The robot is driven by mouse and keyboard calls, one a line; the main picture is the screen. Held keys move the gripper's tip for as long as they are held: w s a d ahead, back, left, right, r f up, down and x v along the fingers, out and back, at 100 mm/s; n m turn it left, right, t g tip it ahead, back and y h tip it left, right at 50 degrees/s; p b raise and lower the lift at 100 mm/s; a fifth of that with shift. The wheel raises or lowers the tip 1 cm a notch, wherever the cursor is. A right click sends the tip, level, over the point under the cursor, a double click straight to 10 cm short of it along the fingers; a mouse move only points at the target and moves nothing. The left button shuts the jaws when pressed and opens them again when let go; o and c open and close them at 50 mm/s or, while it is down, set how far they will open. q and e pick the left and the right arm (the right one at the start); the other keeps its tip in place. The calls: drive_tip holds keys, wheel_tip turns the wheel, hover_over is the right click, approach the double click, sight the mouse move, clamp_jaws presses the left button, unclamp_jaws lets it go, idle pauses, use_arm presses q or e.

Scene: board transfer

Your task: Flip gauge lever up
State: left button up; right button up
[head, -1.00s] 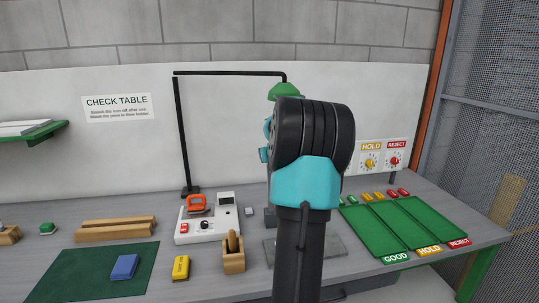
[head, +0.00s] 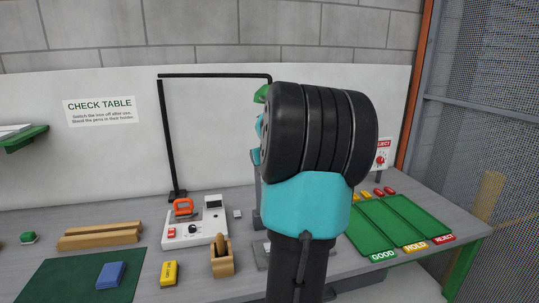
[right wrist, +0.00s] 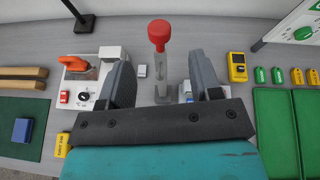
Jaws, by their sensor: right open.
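In the right wrist view a lever with a red knob (right wrist: 159,32) on a grey stem rises from a grey base, beyond and between my fingertips. My right gripper (right wrist: 160,62) is open and empty, one finger on each side of the stem in the picture. I cannot tell whether either finger touches it. My left gripper is in neither view.
A white console (head: 196,234) with an orange-handled item stands left of the arm, with a wooden holder (head: 222,262) in front. Green trays (head: 408,222) lie to the right. A yellow meter (right wrist: 237,67) is right of the lever. A blue block (head: 111,275) lies on a green mat (head: 62,283).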

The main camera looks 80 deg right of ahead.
drive_tip(key=v, duration=0.8)
drive_tip(key=shift+s+a+r, duration=0.1)
drive_tip(key=shift+a, duration=0.05)
